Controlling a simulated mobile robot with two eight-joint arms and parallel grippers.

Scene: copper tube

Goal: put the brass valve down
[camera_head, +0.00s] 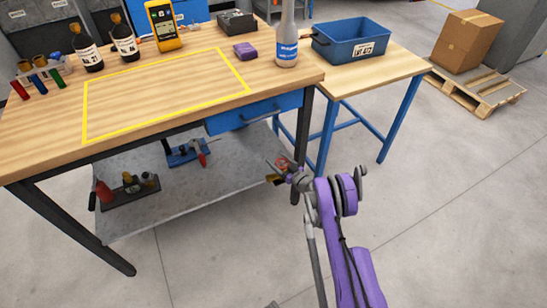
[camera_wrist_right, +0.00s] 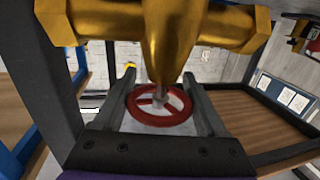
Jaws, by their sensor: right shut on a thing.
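The brass valve (camera_wrist_right: 162,40) fills the top of the right wrist view, its gold body close to the camera and its red handwheel (camera_wrist_right: 160,118) below. My right gripper (camera_wrist_right: 158,82) is shut on the valve, with a dark finger on each side of the handwheel. In the head view the right gripper (camera_head: 284,173) is at the front right corner of the workbench, level with the lower shelf in the picture. The valve is small and partly hidden there (camera_head: 272,179). My left gripper does not show.
The wooden workbench (camera_head: 40,125) has a yellow outlined empty area (camera_head: 86,105). Bottles, tubes, a yellow meter (camera_head: 163,27) and a purple block (camera_head: 245,51) stand around it. The grey lower shelf (camera_head: 215,185) holds tools. A blue bin (camera_head: 350,42) is on the side table.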

